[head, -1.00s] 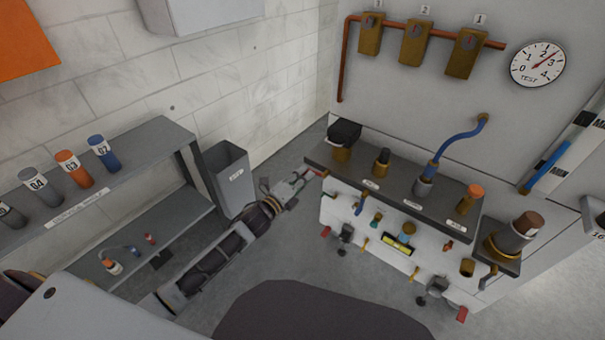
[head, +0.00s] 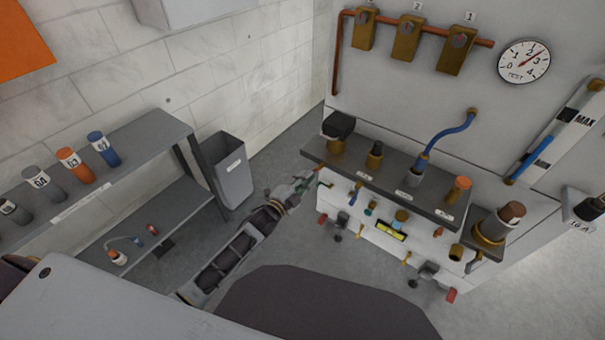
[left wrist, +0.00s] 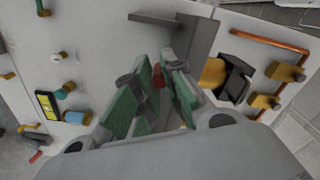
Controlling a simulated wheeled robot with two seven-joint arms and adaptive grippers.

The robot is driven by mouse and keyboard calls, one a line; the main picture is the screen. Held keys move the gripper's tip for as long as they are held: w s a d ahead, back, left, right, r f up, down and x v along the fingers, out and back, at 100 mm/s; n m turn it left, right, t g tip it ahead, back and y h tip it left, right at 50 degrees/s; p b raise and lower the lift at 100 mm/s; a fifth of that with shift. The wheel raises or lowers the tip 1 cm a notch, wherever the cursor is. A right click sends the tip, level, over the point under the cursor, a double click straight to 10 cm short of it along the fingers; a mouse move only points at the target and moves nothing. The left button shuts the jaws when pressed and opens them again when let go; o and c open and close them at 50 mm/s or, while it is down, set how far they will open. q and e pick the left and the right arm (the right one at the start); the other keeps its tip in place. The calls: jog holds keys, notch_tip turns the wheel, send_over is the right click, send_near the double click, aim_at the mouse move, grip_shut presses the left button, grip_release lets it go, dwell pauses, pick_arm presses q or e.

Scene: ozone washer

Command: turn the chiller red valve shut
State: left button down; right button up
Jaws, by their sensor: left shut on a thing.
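My left gripper (head: 312,178) reaches the left end of the white machine's front, just under its dark shelf. In the left wrist view, its green-padded fingers (left wrist: 157,88) are closed around a small red valve handle (left wrist: 157,77). Only the handle's tip shows between the pads; the fingers hide the rest, so its turn angle cannot be told. Other red handles show lower on the machine, one at the left (head: 323,218) and one at the right (head: 451,295). My right gripper is not in view.
The dark shelf (head: 390,185) carries several fittings and sits close above the gripper. A grey bin (head: 232,180) stands left of my left arm. A grey rack (head: 150,140) holds coloured cylinders. A round gauge (head: 524,61) hangs on the wall. Open floor lies before the machine.

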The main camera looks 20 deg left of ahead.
pick_arm(q)
jog(key=shift+s+d+f+n+p, duration=0.2)
jog(key=shift+d+n+p, duration=0.45)
jog(key=shift+n, duration=0.6)
jog(key=shift+s+d+f+n+p, duration=0.15)
jog(key=shift+d+n+p, duration=0.45)
jog(key=shift+n, duration=0.6)
jog(key=shift+s+d+f+n+p, duration=0.1)
jog(key=shift+s+d+n+p, duration=0.1)
jog(key=shift+d+n+p, duration=0.75)
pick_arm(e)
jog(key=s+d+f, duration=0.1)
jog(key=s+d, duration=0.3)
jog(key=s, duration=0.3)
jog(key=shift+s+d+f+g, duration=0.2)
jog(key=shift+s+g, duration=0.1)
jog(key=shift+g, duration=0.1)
pick_arm(q)
jog(key=shift+a+n, duration=0.3)
jog(key=shift+a, duration=0.1)
jog(key=c, duration=1.4)
grip_release()
jog(key=shift+c, duration=0.2)
jog(key=shift+f, duration=0.15)
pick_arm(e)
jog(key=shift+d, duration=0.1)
pick_arm(q)
jog(key=shift+s, duration=0.1)
